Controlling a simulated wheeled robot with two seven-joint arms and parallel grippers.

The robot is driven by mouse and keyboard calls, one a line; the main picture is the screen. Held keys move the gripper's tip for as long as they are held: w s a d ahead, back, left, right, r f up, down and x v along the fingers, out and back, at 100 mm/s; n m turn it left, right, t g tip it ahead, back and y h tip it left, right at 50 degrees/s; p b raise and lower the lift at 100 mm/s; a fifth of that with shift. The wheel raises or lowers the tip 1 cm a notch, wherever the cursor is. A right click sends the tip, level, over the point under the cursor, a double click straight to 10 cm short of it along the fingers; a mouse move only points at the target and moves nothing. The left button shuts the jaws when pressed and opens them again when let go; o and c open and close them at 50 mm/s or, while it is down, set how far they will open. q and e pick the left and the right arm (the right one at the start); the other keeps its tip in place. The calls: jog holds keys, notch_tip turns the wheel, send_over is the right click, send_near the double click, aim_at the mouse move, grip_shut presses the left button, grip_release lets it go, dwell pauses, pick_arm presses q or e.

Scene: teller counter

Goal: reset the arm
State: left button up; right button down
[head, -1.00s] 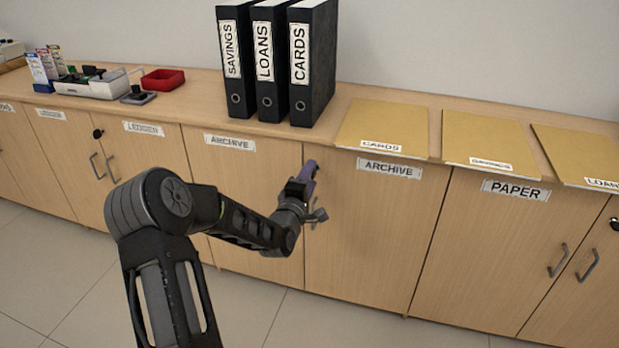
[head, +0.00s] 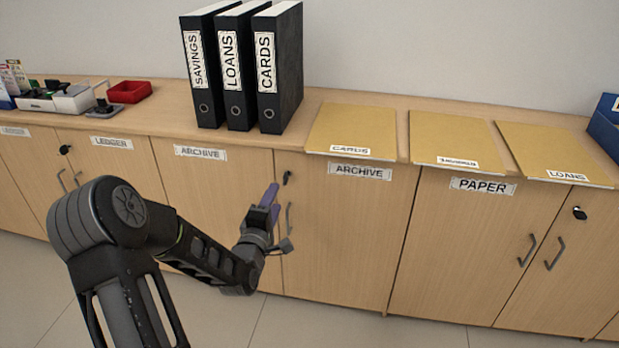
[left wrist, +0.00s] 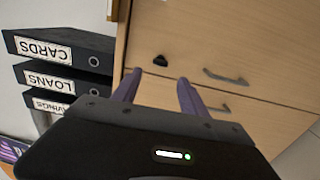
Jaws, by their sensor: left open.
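My left arm comes in from the lower left in the head view. Its gripper (head: 270,199) is in front of the archive cabinet doors, below the counter top. In the left wrist view the two purple fingers (left wrist: 158,88) stand apart with nothing between them. The cabinet door (left wrist: 225,45) lies beyond the fingers, with a black lock knob (left wrist: 160,60) and grey handles (left wrist: 226,76). My right gripper is not in view.
Three black binders, savings (head: 203,70), loans (head: 238,70) and cards (head: 279,70), stand upright on the counter. Folders cards (head: 352,128), a middle one (head: 452,138) and loans (head: 550,150) lie right of them. A red tray (head: 130,91) sits left. Open floor lies before the cabinets.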

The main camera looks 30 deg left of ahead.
pick_arm(q)
jog(key=s+d+f+m+g+h, duration=0.2)
jog(key=s+d+f+m+g, duration=0.25)
jog(key=f, duration=0.55)
jog(key=s+d+f+m+g+h, duration=0.25)
jog(key=d+f+m, duration=0.4)
jog(key=f, duration=0.45)
jog(key=s+d+f+m+g+h, duration=0.3)
jog(key=s+d+f+m+g, duration=0.25)
jog(key=s+d, duration=0.65)
jog(key=s+d+f+m+g+h, duration=0.2)
jog(key=s+d+f+m+g, duration=0.2)
jog(key=s+d+f, duration=0.75)
jog(key=w+d+r+p, duration=0.1)
jog(key=d+r+p, duration=0.1)
jog(key=r+p, duration=1)
jog(key=w+d+r+p, duration=0.1)
jog(key=d+r+p, duration=0.1)
jog(key=r+p, duration=1.1)
notch_tip(320, 180, up, 5)
jog(key=shift+d+r, duration=0.2)
jog(key=shift+d, duration=0.2)
jog(key=shift+w+h, duration=0.1)
jog(key=shift+h, duration=0.15)
jog(key=shift+c, duration=0.3)
